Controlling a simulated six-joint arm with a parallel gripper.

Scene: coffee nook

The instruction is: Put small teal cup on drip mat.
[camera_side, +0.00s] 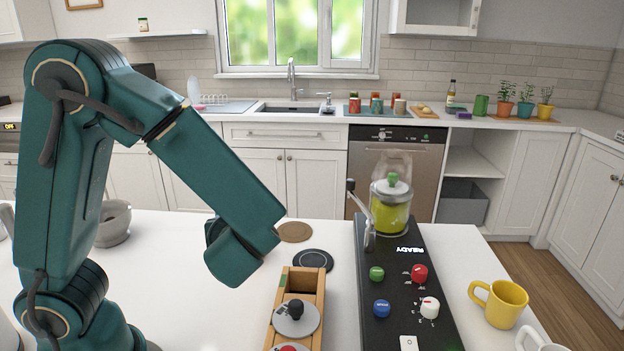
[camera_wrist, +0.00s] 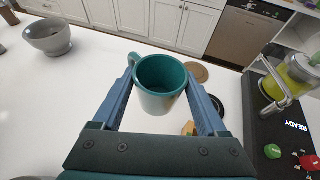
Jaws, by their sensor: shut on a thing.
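In the wrist view a small cup (camera_wrist: 158,104) with a teal inside, a pale outside and a handle at its left sits upright between the two blue fingers of my gripper (camera_wrist: 160,84), which is shut on it. The cup's height over the white counter is hard to tell. In the side view my arm hides both gripper and cup. A dark round mat (camera_side: 313,261) lies bare on the counter; its edge also shows right of the cup in the wrist view (camera_wrist: 217,103). A brown round mat (camera_side: 295,232) lies just behind it, also bare. Which is the drip mat is unclear.
A wooden box with a tamper (camera_side: 295,317) stands in front of the dark mat. A black machine (camera_side: 395,280) with knobs and a green-filled jar is to its right. A yellow mug (camera_side: 499,303) stands further right. A grey bowl (camera_wrist: 48,38) stands left; the counter between is clear.

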